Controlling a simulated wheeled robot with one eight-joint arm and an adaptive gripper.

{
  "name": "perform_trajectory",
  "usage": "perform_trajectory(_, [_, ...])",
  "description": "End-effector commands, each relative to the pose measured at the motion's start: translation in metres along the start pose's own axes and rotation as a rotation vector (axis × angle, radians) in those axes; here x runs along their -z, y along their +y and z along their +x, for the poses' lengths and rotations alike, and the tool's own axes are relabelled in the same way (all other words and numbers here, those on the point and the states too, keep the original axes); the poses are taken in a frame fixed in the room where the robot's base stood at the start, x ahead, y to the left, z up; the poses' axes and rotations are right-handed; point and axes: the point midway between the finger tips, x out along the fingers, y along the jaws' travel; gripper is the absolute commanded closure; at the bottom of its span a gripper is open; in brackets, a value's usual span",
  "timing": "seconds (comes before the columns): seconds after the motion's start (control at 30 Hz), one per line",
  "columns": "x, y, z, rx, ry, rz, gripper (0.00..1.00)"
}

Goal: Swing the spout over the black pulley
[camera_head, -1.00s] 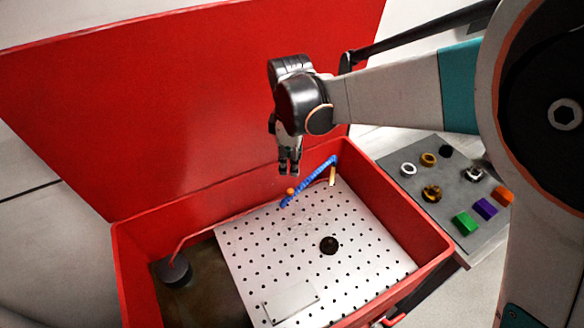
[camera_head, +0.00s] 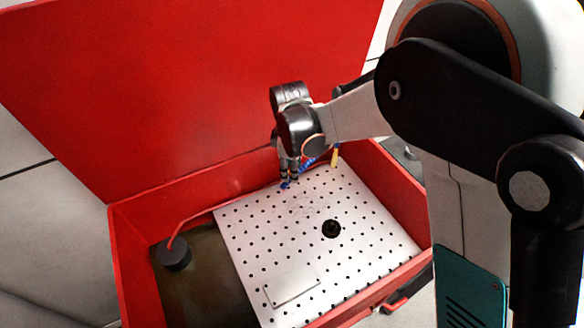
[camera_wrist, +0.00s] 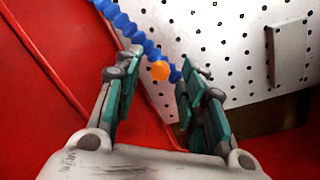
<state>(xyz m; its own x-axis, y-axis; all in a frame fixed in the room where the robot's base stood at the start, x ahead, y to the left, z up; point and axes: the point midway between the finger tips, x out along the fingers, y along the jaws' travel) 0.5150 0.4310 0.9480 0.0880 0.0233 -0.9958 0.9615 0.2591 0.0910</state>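The spout is a blue segmented hose (camera_head: 311,161) rising at the back of the perforated plate. In the wrist view the blue hose (camera_wrist: 137,36) runs from the top left to between my fingers, with an orange part (camera_wrist: 160,70) near its end. My gripper (camera_head: 289,179) is open over the spout's free end, one finger to each side; I cannot tell whether they touch it. The fingers also show in the wrist view (camera_wrist: 160,66). The black pulley (camera_head: 331,229) sits on the plate, nearer and to the right of my gripper. It is outside the wrist view.
The white perforated plate (camera_head: 350,205) lies in a red tub (camera_head: 130,262) with a tall raised red lid (camera_head: 150,90). A black round object (camera_head: 173,254) with a red cable sits in the dark basin at left. A flat pale plate (camera_head: 292,286) lies in front.

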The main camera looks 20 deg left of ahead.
Motion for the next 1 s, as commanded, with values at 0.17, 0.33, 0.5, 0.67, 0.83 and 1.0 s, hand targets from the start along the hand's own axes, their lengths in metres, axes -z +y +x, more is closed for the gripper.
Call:
perform_trajectory(0.17, [0.0,0.0,0.004,0.0,0.0,0.0,0.62])
perform_trajectory(0.33, [0.0,0.0,0.003,0.0,0.0,0.0,0.65])
perform_trajectory(0.5, [0.0,0.0,0.003,0.0,0.0,0.0,1.0])
perform_trajectory(0.67, [0.0,0.0,0.003,0.0,0.0,0.0,1.0])
perform_trajectory(0.83, [-0.004,-0.003,0.003,0.0,0.001,-0.018,1.0])
perform_trajectory(1.0, [-0.019,-0.011,0.002,0.0,0.007,-0.081,1.0])
